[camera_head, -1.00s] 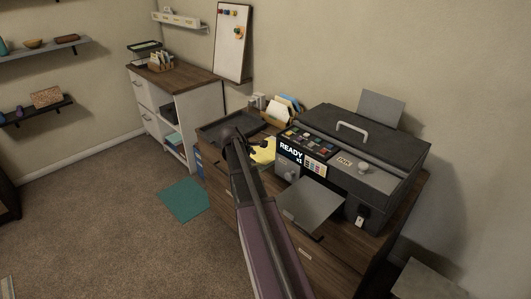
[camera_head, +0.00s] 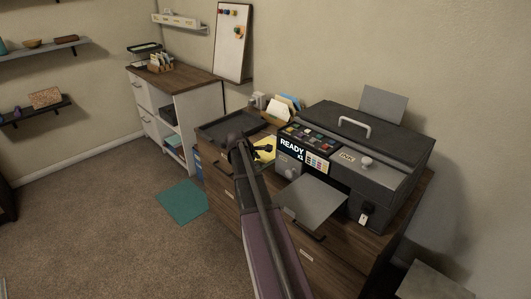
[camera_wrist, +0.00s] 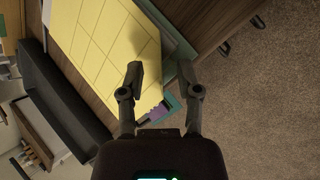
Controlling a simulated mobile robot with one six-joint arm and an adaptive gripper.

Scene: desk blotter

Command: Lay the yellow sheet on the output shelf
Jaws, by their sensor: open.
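The yellow sheet (camera_head: 266,145) lies on the wooden cabinet, left of the printer, partly hidden by my arm. In the wrist view the sheet (camera_wrist: 108,40) is large, with thin grid lines, over a teal-edged surface (camera_wrist: 189,82). My gripper (camera_wrist: 160,72) is open and empty at the sheet's edge; the left finger overlaps the sheet and the right finger is past its edge. I cannot tell whether they touch. In the head view my gripper is a small dark shape beside the sheet. The grey output shelf (camera_head: 313,203) sticks out from the printer's front and looks bare.
The printer (camera_head: 350,150), its screen showing READY, stands right of the sheet. A black tray (camera_head: 212,130) sits to the left and a file holder (camera_head: 284,108) behind. The wooden cabinet's front (camera_head: 330,262) drops to carpet, where a teal mat (camera_head: 183,202) lies.

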